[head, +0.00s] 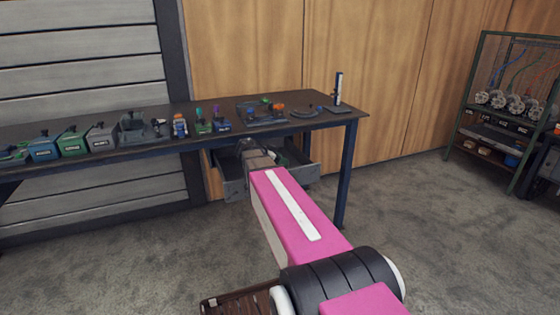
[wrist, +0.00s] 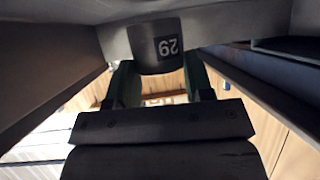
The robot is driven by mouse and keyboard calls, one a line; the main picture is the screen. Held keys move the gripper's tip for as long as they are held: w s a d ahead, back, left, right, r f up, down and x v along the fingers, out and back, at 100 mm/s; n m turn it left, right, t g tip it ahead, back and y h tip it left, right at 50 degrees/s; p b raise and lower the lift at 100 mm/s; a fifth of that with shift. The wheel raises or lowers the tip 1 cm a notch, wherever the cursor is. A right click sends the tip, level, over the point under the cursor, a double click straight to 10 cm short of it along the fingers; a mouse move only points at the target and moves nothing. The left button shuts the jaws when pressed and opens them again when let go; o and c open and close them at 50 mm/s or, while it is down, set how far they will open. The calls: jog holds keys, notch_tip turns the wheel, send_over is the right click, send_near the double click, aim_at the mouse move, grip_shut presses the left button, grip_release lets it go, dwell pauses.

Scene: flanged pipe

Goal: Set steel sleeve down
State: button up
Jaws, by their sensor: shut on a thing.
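In the wrist view my gripper (wrist: 159,62) has two green fingers, shut on the sides of a grey rounded steel sleeve (wrist: 143,35). The sleeve carries a dark label with light digits. In the head view my pink arm reaches to an open grey drawer (head: 237,188) under the workbench (head: 80,150). My gripper is at or just above the drawer, with its fingers and the sleeve mostly hidden there. Whether the sleeve touches the drawer floor cannot be told.
The bench top holds several boxes, tools and small parts, with an upright post stand (head: 338,90) at its right end. A bench leg (head: 346,175) stands right of the drawer. A metal rack (head: 490,130) is at far right. The floor between is clear.

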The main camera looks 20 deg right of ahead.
jog(key=shift+f, duration=0.65)
jog(key=o, duration=1.1)
jog(key=shift+f, duration=0.1)
jog(key=shift+r, duration=0.4)
jog(key=v, duration=1.2)
jog(key=shift+r, duration=0.3)
